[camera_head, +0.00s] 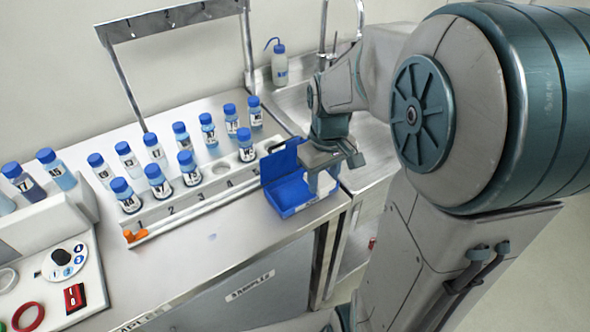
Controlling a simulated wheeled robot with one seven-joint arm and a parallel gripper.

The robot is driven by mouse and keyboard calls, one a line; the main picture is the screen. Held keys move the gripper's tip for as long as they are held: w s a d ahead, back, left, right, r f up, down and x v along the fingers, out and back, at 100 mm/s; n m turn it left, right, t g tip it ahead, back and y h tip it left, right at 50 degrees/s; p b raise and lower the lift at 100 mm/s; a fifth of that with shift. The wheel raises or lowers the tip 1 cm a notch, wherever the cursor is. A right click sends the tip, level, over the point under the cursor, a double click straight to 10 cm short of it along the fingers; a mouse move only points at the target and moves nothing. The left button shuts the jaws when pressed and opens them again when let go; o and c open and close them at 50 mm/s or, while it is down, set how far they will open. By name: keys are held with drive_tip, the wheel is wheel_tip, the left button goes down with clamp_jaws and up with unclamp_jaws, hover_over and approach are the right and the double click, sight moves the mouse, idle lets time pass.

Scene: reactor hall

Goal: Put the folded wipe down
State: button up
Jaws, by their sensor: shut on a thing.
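My gripper (326,172) is at the right end of the steel bench, pointing down beside and partly in front of an open blue box (288,197). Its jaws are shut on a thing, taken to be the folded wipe. The wipe itself is too small and too hidden by the fingers to make out. The blue box stands near the bench's right front corner with its lid raised at the back. I cannot tell whether the gripper is over the box's inside or just beside it.
A numbered white rack (195,198) stands left of the box, with blue-capped bottles (183,141) on and behind it. A faint bluish spot (212,237) marks the bare bench front (185,262). A control panel (50,275) is at left, a wash bottle (279,66) at back.

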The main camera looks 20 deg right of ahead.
hover_over(301, 196)
wheel_tip(301, 196, down, 3)
drive_tip(key=shift+f, duration=0.2)
drive_tip(key=shift+f+p, duration=0.45)
drive_tip(key=shift+f, duration=1.55)
drive_tip(key=shift+f, duration=0.1)
drive_tip(key=shift+f, duration=0.2)
drive_tip(key=o, duration=1)
drive_tip(key=shift+r, duration=0.1)
drive_tip(key=shift+r, duration=0.15)
